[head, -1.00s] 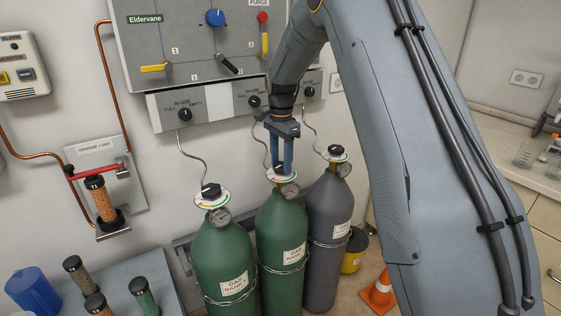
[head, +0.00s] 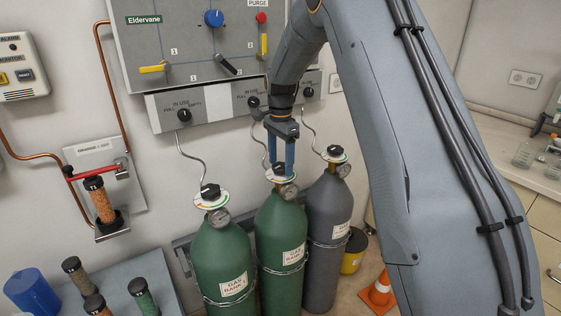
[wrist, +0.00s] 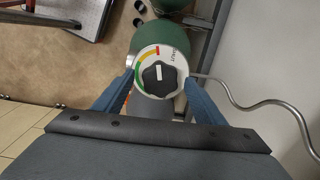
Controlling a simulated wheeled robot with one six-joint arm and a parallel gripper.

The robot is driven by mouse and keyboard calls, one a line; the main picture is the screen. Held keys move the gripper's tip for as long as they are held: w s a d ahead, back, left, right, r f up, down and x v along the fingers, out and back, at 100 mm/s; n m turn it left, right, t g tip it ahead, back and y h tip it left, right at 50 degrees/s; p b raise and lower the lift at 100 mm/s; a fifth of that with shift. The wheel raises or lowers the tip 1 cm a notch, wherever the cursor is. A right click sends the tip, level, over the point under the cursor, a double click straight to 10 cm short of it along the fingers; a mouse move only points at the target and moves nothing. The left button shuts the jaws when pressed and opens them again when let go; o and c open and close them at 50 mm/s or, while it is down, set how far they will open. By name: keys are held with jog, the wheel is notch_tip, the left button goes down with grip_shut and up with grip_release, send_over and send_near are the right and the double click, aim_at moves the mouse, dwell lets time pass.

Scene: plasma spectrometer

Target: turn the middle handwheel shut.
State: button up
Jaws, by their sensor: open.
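The middle handwheel (head: 279,171) is a black knob on a round white dial atop the middle green cylinder (head: 281,235). In the wrist view, the knob (wrist: 158,77) has a white pointer mark towards the top of the picture. The dial (wrist: 145,61) carries green, yellow and red bands and lettering at its upper right. My gripper (head: 281,165) points down over this handwheel. In the wrist view its blue fingers (wrist: 160,84) are open, one on each side of the knob, with gaps visible. Its exact height over the knob is hard to tell.
A green cylinder (head: 224,262) with its own handwheel (head: 210,192) stands to the left, and a grey cylinder (head: 329,215) to the right. Thin hoses rise to the wall panel (head: 185,112). A pressure gauge (head: 289,192) sits close beside the middle dial.

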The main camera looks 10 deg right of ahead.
aim_at(281, 166)
jog(key=shift+r+b, duration=1.05)
jog(key=shift+r, duration=2.85)
